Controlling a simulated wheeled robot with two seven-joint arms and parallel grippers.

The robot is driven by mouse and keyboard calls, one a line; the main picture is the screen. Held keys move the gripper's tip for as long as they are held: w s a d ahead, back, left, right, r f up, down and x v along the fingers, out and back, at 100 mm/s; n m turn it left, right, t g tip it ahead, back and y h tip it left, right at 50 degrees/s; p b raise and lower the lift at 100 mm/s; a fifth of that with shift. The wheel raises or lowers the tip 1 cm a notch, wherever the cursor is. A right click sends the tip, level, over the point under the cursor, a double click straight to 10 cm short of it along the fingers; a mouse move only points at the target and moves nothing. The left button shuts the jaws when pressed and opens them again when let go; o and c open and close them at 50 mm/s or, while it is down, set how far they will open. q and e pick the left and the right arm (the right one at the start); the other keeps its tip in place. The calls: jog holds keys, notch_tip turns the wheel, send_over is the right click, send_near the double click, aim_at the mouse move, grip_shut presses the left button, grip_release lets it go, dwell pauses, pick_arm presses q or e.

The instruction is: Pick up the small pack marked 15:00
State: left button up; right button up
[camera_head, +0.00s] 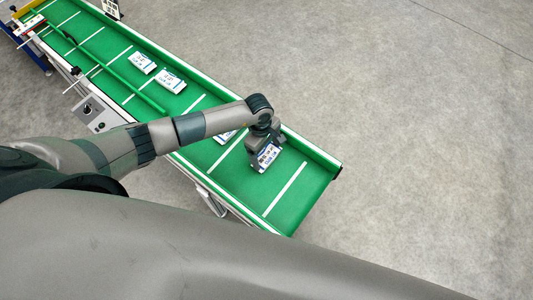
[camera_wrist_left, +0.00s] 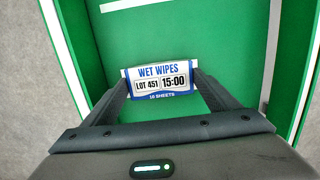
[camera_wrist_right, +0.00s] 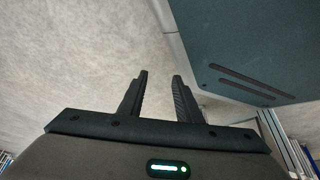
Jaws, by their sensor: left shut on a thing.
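The small pack marked 15:00 (camera_wrist_left: 160,78) is white and blue, printed WET WIPES, LOT 451 and 10 SHEETS. My left gripper (camera_wrist_left: 160,88) is shut on it, with one finger at each short end. In the head view the pack (camera_head: 268,156) shows at the tip of my left gripper (camera_head: 266,150), over the near end of the green conveyor belt (camera_head: 287,188). I cannot tell whether it touches the belt. My right gripper (camera_wrist_right: 160,85) is open and empty, with grey floor behind its fingers.
Two similar packs, one (camera_head: 142,63) and another (camera_head: 171,80), lie farther up the belt. A further pack (camera_head: 226,137) is partly hidden under my left arm. White lines cross the belt, and low rails edge it. A control box (camera_head: 97,114) is on the belt's left side.

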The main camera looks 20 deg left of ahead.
aim_at(266, 157)
pick_arm(q)
jog(key=shift+r, duration=0.1)
jog(key=shift+r, duration=0.55)
jog(key=r, duration=0.1)
jog(key=r+b, duration=0.1)
jog(key=r, duration=0.1)
jog(key=shift+s+d, duration=0.15)
jog(key=shift+s, duration=0.25)
jog(key=s+d+r+b, duration=0.1)
jog(key=s+d+r, duration=0.2)
jog(key=s+r, duration=0.3)
jog(key=s, duration=0.4)
jog(key=shift+d+r+b, duration=0.3)
jog(key=shift+r+b, duration=0.05)
jog(key=shift+b, duration=0.05)
pick_arm(e)
jog(key=w+a+r+t+y, duration=0.1)
jog(key=w+a+r+t, duration=0.1)
jog(key=w, duration=0.6)
jog(key=shift+w+a+r+t, duration=0.35)
jog(key=shift+a+r, duration=0.55)
jog(key=shift+a, duration=0.3)
pick_arm(q)
jog(key=shift+s, duration=0.1)
pick_arm(e)
jog(key=shift+s, duration=0.15)
jog(key=shift+d+f, duration=0.1)
jog(key=shift+d, duration=0.15)
jog(key=shift+d, duration=0.1)
